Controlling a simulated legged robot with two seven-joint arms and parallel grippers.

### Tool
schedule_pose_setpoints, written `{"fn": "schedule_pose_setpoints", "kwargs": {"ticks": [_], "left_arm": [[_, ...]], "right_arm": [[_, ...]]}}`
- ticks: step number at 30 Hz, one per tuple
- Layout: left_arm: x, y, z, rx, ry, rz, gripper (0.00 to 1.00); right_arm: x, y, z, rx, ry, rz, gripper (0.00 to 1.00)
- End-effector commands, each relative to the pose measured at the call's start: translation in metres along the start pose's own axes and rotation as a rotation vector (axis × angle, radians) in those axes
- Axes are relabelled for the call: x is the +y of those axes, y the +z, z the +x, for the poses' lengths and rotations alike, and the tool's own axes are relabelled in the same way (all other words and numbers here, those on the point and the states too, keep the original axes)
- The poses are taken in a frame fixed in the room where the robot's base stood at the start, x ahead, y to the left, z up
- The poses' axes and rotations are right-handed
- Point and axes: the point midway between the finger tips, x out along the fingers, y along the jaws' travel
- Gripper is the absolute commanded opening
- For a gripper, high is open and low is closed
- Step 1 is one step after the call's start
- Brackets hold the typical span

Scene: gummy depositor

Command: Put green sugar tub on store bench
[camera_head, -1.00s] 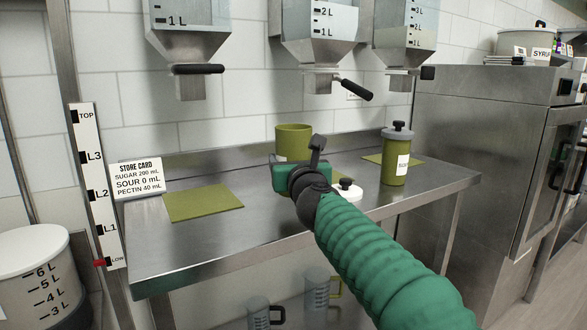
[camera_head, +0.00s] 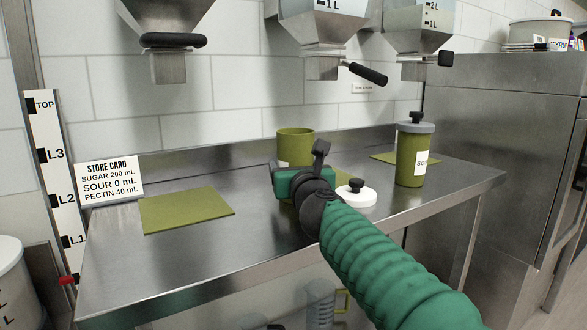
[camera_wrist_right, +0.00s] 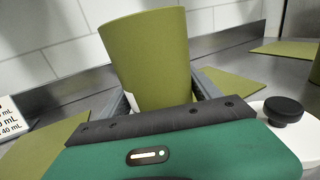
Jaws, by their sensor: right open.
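An open olive-green tub (camera_head: 295,146) stands upright on the steel bench (camera_head: 262,228), its lower part hidden behind my right gripper. A small piece of white label shows on it, but I cannot read it. My right gripper (camera_head: 290,180) is just in front of the tub. In the right wrist view the tub (camera_wrist_right: 148,58) rises between the two open fingers (camera_wrist_right: 160,100); I cannot tell whether they touch it. A white lid with a black knob (camera_head: 364,197) lies to the right of the gripper. My left gripper is out of view.
A lidded green tub (camera_head: 410,158) with a label starting "SO" stands at the right. An empty green mat (camera_head: 185,210) lies at the left near the store card (camera_head: 109,180). Hoppers with black handles (camera_head: 369,75) hang above. A steel cabinet (camera_head: 500,150) stands at the right.

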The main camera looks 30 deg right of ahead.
Motion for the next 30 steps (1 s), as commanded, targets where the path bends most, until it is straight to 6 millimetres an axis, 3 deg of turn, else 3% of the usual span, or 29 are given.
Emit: {"fn": "schedule_pose_setpoints", "kwargs": {"ticks": [4, 14, 17, 26, 27, 30], "left_arm": [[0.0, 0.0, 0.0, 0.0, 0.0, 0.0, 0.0], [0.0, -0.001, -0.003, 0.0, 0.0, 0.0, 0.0], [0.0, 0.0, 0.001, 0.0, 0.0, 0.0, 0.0], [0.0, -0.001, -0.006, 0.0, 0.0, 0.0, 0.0], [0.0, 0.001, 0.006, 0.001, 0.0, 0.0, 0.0], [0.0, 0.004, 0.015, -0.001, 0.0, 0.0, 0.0]], "right_arm": [[0.0, 0.0, 0.0, 0.0, 0.0, 0.0, 0.9], [0.0, 0.004, -0.002, -0.001, 0.001, 0.0, 0.9], [0.0, 0.003, -0.017, -0.003, 0.001, 0.001, 0.9], [0.0, 0.006, -0.102, -0.003, 0.002, 0.001, 0.9], [-0.001, -0.002, -0.103, -0.004, -0.002, 0.003, 0.9], [-0.001, -0.002, -0.111, -0.003, -0.003, 0.003, 0.9]]}}
